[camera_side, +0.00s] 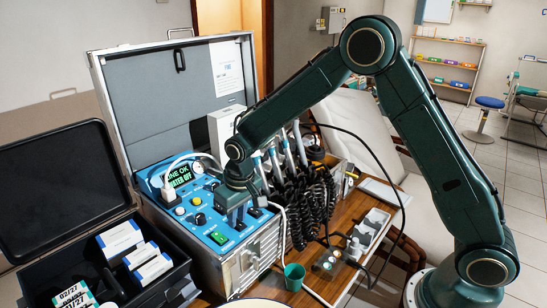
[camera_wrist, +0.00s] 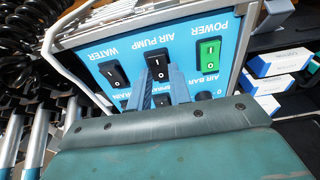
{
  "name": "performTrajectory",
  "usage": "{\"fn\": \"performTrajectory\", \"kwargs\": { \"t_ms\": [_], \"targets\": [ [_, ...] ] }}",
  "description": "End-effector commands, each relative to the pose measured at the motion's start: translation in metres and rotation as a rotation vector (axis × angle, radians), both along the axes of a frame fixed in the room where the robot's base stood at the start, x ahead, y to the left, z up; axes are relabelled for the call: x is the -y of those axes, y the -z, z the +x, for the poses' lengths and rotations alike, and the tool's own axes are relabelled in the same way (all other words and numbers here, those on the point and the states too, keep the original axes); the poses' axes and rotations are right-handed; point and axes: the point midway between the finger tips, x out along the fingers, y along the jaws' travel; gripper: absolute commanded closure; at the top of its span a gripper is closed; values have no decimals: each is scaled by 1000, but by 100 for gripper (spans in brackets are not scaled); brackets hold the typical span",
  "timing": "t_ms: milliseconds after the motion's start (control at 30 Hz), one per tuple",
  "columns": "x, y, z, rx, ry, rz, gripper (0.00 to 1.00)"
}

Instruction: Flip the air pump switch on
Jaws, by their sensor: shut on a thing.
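The blue control panel (camera_side: 187,217) lies in the open metal case. In the wrist view its labels appear upside down. The black AIR PUMP switch (camera_wrist: 158,67) sits between the black WATER switch (camera_wrist: 114,75) and the green POWER switch (camera_wrist: 208,51). My gripper (camera_wrist: 163,72) points down at the panel, its two blue-grey fingers at the AIR PUMP switch, one tip at each side of its near end. It is shut on that switch. In the side view my gripper (camera_side: 237,219) is low over the panel's front part; the fingertips' contact is too small to tell there.
A small screen (camera_side: 180,176) reads "LINE OK" and "WATER OFF". Black coiled hoses (camera_side: 305,200) and handpieces crowd the panel's right side. A white cable (camera_wrist: 62,60) runs along the panel edge. An open black case (camera_side: 150,296) with white boxes stands at left. A green cup (camera_side: 294,277) is in front.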

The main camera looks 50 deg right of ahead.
Motion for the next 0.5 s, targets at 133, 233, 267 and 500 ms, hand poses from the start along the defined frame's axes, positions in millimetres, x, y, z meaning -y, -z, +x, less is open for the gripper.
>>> {"fn": "performTrajectory", "kwargs": {
  "t_ms": [133, 233, 267, 500],
  "targets": [
    [0, 1, -2, 58, -1, -1, 100],
    [0, 0, -3, 87, -1, 0, 100],
    [0, 0, -3, 94, -2, 0, 100],
    [0, 1, -3, 108, -2, 0, 100]
  ]
}}
